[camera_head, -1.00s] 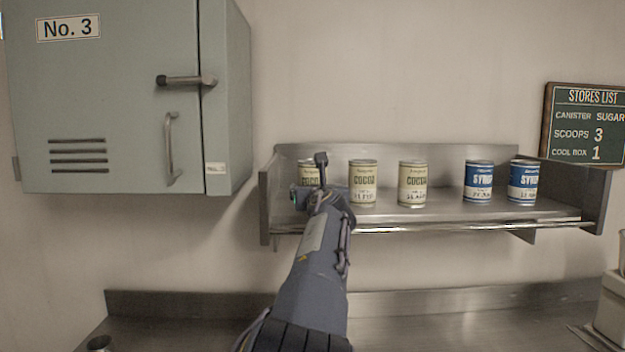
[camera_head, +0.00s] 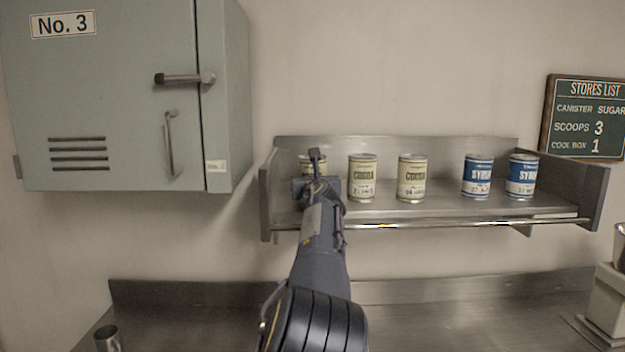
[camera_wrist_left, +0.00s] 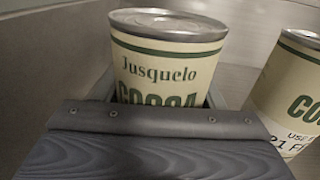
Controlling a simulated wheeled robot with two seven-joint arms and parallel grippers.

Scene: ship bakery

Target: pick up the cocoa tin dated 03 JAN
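Three cream-and-green cocoa tins stand on the left half of the steel wall shelf. My left gripper (camera_head: 310,183) is at the leftmost cocoa tin (camera_head: 314,162), covering its lower front. In the left wrist view this tin (camera_wrist_left: 165,72) stands upright, with dark finger parts close on both sides; whether they touch it is unclear. Its date label is hidden behind the gripper. The middle cocoa tin (camera_head: 362,176) also shows in the wrist view (camera_wrist_left: 297,95), its label partly reading "21 F". The right cocoa tin (camera_head: 411,177) has a handwritten date too small to read surely. My right gripper is not in view.
Two blue-and-white syrup tins (camera_head: 477,175) (camera_head: 522,176) stand farther right on the shelf (camera_head: 440,209). A rail runs along its front edge. A grey-green cabinet (camera_head: 120,120) hangs at left. The steel counter (camera_head: 430,318) below is mostly clear, with a metal cup (camera_head: 108,339) at left.

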